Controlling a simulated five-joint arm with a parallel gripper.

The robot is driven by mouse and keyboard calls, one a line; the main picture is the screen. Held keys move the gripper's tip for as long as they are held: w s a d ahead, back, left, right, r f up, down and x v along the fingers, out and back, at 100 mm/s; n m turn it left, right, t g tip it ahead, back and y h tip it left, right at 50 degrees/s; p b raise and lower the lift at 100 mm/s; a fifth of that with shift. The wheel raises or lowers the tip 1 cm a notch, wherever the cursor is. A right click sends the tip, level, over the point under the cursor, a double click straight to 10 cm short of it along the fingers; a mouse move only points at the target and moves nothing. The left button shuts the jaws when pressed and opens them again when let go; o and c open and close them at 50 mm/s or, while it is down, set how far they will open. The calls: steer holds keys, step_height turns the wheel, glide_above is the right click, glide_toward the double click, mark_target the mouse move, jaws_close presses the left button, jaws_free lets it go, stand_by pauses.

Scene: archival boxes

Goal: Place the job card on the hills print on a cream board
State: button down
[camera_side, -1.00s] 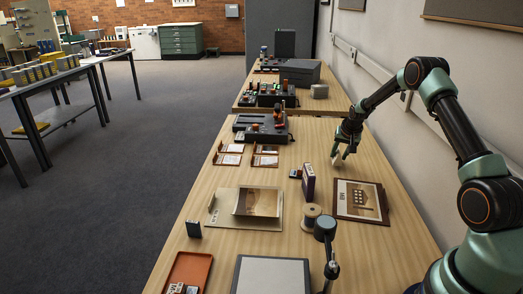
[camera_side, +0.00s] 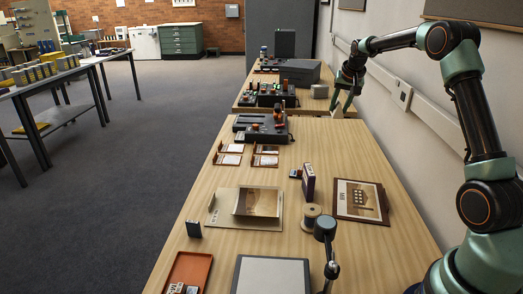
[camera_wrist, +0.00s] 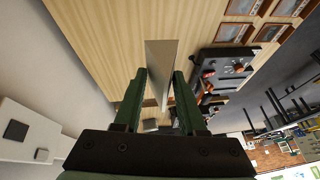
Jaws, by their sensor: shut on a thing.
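My gripper (camera_side: 346,98) is raised near the right edge of the table, toward its far end. It is shut on a thin pale card (camera_side: 337,111), taken as the job card. In the wrist view the card (camera_wrist: 160,58) stands edge-on between the green fingers (camera_wrist: 157,95) and sticks out past their tips; its printing cannot be read. The hills print (camera_side: 258,201) lies with a curled near edge on the cream board (camera_side: 232,222), left of centre on the table. My gripper is well beyond and to the right of it.
A framed building picture (camera_side: 361,200), a wooden spool (camera_side: 312,214) and an upright dark box (camera_side: 308,183) stand right of the board. Card trays (camera_side: 229,158) and a black device (camera_side: 262,128) lie beyond it. An orange tray (camera_side: 188,268) and grey pad (camera_side: 271,275) are nearer.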

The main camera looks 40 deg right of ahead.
steer(key=w+a+n+y, duration=0.1)
steer(key=w+a+n, duration=0.1)
steer(key=a, duration=0.8)
steer(key=w+a+n+y, duration=0.1)
steer(key=w+a+n, duration=0.1)
steer(key=a, duration=0.8)
steer(key=n+y, duration=0.1)
steer(key=n, duration=0.3)
glide_above(244, 205)
steer(key=s, duration=0.2)
steer(key=shift+t, duration=0.4)
step_height(244, 205, down, 19)
steer(key=shift+w+d+f, duration=0.15)
steer(key=shift+f, duration=0.05)
steer(key=shift+f, duration=0.1)
steer(key=shift+c, duration=2.4)
jaws_free()
